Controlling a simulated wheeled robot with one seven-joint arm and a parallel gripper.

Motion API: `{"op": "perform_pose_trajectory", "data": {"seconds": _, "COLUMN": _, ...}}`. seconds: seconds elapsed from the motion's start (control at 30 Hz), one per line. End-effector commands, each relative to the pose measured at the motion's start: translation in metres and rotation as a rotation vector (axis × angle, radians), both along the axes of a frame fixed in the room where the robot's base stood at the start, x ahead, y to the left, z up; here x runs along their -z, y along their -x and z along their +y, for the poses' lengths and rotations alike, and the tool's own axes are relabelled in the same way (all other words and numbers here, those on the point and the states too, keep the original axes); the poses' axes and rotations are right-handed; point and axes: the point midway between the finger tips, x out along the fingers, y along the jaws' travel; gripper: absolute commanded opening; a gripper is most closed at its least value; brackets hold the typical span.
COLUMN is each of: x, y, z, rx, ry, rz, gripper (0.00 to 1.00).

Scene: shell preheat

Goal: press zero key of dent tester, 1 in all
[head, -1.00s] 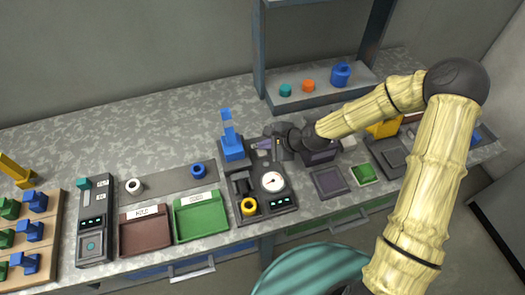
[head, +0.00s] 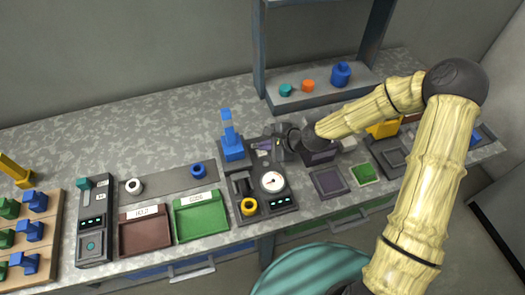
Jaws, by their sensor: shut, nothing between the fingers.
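A dark device with a round white dial (head: 272,181), which looks like the dent tester (head: 245,217), stands at the middle front of the bench. A yellow ring-shaped part (head: 249,207) sits at its front left, and a small lit display (head: 282,201) is at its front right. The zero key is too small to tell apart. My gripper (head: 278,152) is shut and empty, behind the dial near the back end of the device. Its fingertips are small and partly dark against the device, so I cannot tell whether they touch it.
A blue upright piece (head: 232,147) stands left of my gripper. Left are a green tray (head: 202,216), a brown tray (head: 146,236) and another device with a lit display (head: 94,222). A shelf (head: 318,93) stands behind. Dark and green pads (head: 328,182) lie right.

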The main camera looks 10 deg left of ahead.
Motion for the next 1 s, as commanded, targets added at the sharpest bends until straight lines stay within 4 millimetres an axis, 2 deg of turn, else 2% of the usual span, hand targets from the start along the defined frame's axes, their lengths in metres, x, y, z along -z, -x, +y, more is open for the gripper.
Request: {"op": "perform_pose_trajectory", "data": {"seconds": 1.0, "x": 0.0103, "y": 0.0007, "z": 0.0001, "rx": 0.0, "ry": 0.0, "rz": 0.0, "gripper": 0.0}}
